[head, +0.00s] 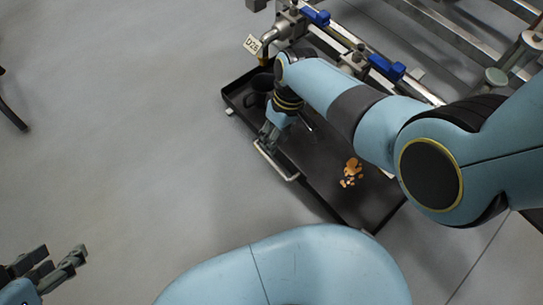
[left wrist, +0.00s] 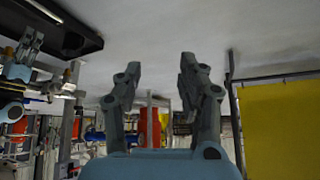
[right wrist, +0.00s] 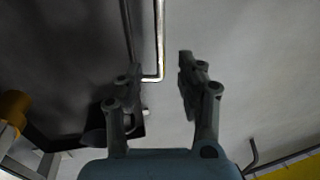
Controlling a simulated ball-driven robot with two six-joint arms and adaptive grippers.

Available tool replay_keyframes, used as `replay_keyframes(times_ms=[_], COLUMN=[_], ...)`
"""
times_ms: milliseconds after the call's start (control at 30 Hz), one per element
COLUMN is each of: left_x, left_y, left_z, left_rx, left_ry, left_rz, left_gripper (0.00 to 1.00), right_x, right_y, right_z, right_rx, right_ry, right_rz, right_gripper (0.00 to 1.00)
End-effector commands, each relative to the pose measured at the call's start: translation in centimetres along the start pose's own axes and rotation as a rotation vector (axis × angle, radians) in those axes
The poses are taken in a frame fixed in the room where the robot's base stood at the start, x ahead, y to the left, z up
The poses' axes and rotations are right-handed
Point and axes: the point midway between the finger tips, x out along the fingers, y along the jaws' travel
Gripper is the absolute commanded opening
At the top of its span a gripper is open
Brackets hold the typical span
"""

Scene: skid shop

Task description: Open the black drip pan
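The black drip pan (head: 325,180) is a shallow tray under the pipework in the head view, with a pale bar handle (head: 275,166) on its near left edge. The handle also shows in the right wrist view (right wrist: 159,40). My right gripper (head: 267,138) is at the handle, its fingers apart; in the right wrist view (right wrist: 159,72) the handle's bent end lies between the fingertips in the picture. I cannot tell whether they touch it. My right arm covers part of the pan. My left gripper (head: 72,258) is open and empty at the lower left, away from the pan.
A dark cup-like thing (head: 263,82) and a small pile of orange-brown bits (head: 352,172) are in the pan. Pipes with blue-handled valves (head: 386,68) and a white tag (head: 252,44) stand above its far side. Grey floor (head: 130,130) left of the pan is clear.

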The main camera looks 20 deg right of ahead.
Motion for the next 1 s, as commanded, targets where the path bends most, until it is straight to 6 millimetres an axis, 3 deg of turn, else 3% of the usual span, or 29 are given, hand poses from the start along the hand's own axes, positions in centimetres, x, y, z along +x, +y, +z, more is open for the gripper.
replay_keyframes(times_ms=[33, 300, 633, 700, 1000], left_x=[0.7, 2.1, 1.7, 1.4, -0.4], left_y=[0.1, 0.3, 1.0, 0.9, 0.9], left_z=[0.8, 2.1, 3.0, 0.4, -6.6], left_rx=[0.0, 0.008, 0.023, 0.029, 0.054], left_ry=[0.024, 0.21, 0.46, 0.529, 0.78], left_rz=[-0.001, -0.006, -0.004, -0.005, -0.008], left_gripper=[0.4, 0.4, 0.4, 0.4, 0.4], right_x=[1.0, 3.5, 6.5, 6.5, 7.7], right_y=[0.0, 0.0, 0.0, 0.0, 0.0], right_z=[0.2, 0.2, 0.2, 0.1, 0.1], right_rx=[0.001, 0.002, 0.001, 0.001, 0.001], right_ry=[-0.005, -0.005, -0.003, -0.001, -0.002], right_rz=[-0.002, -0.001, -0.001, 0.0, 0.0], right_gripper=[0.38, 0.38, 0.38, 0.38, 0.38])
